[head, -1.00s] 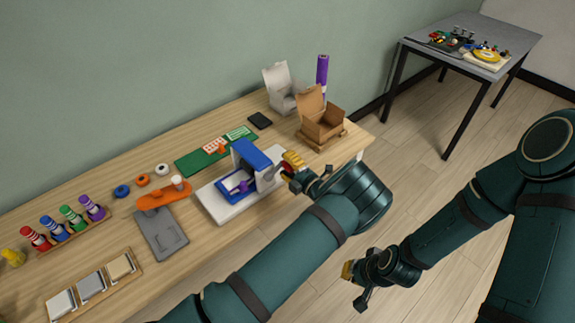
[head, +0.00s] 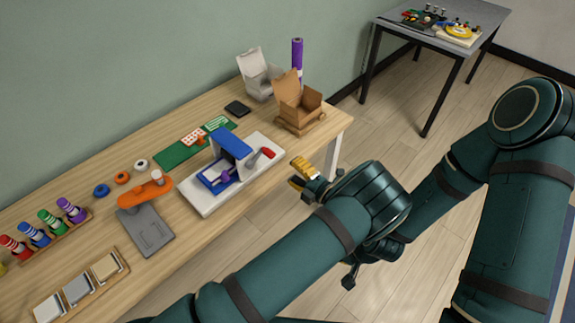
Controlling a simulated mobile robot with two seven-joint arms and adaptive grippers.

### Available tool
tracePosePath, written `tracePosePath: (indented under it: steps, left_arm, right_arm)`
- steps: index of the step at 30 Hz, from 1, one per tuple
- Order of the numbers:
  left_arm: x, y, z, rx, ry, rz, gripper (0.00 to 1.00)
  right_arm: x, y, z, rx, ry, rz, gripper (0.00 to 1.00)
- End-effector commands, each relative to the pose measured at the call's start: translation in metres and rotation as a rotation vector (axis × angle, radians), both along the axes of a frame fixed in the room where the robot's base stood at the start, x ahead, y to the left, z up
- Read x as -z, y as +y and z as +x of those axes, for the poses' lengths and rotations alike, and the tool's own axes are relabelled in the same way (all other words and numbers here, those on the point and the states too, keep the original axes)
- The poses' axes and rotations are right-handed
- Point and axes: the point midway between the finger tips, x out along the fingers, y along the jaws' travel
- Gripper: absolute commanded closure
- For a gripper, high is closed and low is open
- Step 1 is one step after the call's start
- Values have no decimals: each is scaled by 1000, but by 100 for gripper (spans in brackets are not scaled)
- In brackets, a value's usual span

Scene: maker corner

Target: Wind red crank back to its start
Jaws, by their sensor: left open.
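The red crank (head: 267,153) is a red handle on a grey arm at the right side of a blue and white machine (head: 229,147). The machine stands on a white base (head: 195,198) near the table's front edge. My left gripper (head: 301,174), with yellow fingertips, is open and empty. It is to the right of the crank, apart from it, and just off the table's front edge.
An open cardboard box (head: 298,107) on a wooden stand and a white box (head: 257,75) are behind. An orange and grey device (head: 147,190) is left of the machine. Marker bottles stand in a rack (head: 53,243) at the far left. A grey table (head: 455,35) is at the back right.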

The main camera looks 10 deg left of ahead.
Motion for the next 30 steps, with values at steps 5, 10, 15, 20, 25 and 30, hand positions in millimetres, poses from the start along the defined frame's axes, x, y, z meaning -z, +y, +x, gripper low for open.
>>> tracePosePath:
  steps: [5,10,15,20,25,30]
  left_arm:
    - [0,-2,-2,-1,1,1,43]
    - [0,-2,-2,-1,1,-1,51]
    - [6,18,-5,-97,-11,-139,100]
    - [22,59,-25,-393,-93,-527,100]
    - [29,79,-48,-813,-290,-979,100]
    - [12,82,-55,-1264,-572,-1350,100]
  right_arm:
    - [0,0,0,0,0,0,100]
    - [0,0,0,0,0,0,100]
    - [1,0,0,0,1,0,100]
    - [3,0,-1,-1,3,0,100]
    - [6,0,-2,-3,4,1,100]
    - [9,0,-3,-5,7,2,100]
